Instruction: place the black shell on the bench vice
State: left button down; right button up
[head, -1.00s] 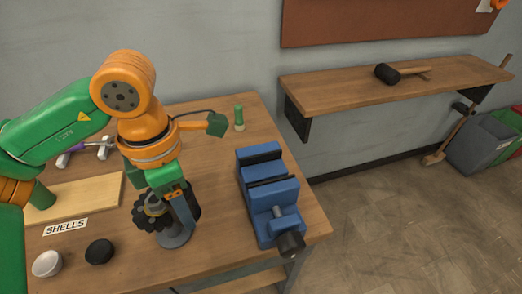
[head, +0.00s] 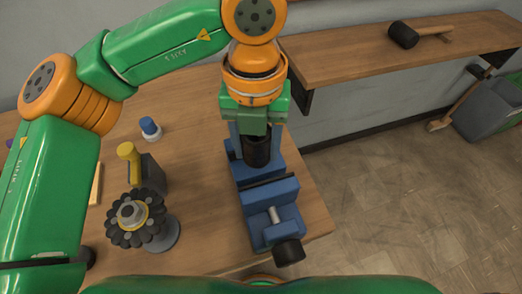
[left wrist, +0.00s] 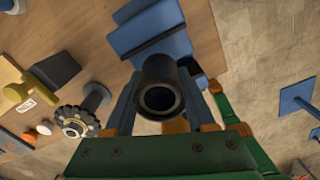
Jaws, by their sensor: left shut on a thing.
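The black shell (head: 257,151) is a dark hollow tube. My left gripper (head: 256,138) is shut on it and holds it upright at the back part of the blue bench vice (head: 262,212). In the left wrist view the open round end of the black shell (left wrist: 160,97) faces the camera between the fingers (left wrist: 160,105). The bench vice (left wrist: 155,38) shows beyond it. I cannot tell whether the shell touches the vice. My right gripper is not in view.
A stand with a black lobed wheel (head: 137,215) is on the bench left of the vice. Behind it are a yellow-handled tool (head: 130,152) and a blue-and-white item (head: 150,129). A shelf with a mallet (head: 404,35) is at back right.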

aim_at(260, 159)
pick_arm(q)
jog(key=f, duration=0.3)
jog(key=shift+s+d+f, duration=0.1)
jog(key=shift+d+f, duration=0.2)
jog(key=shift+f, duration=0.1)
jog(key=shift+f, duration=0.15)
jog(key=shift+f, duration=0.15)
jog(key=shift+c, duration=1.2)
grip_release()
jog(key=shift+r, duration=0.25)
notch_tip(260, 159, up, 12)
jog(key=shift+r+p, duration=0.1)
jog(key=shift+p, duration=0.35)
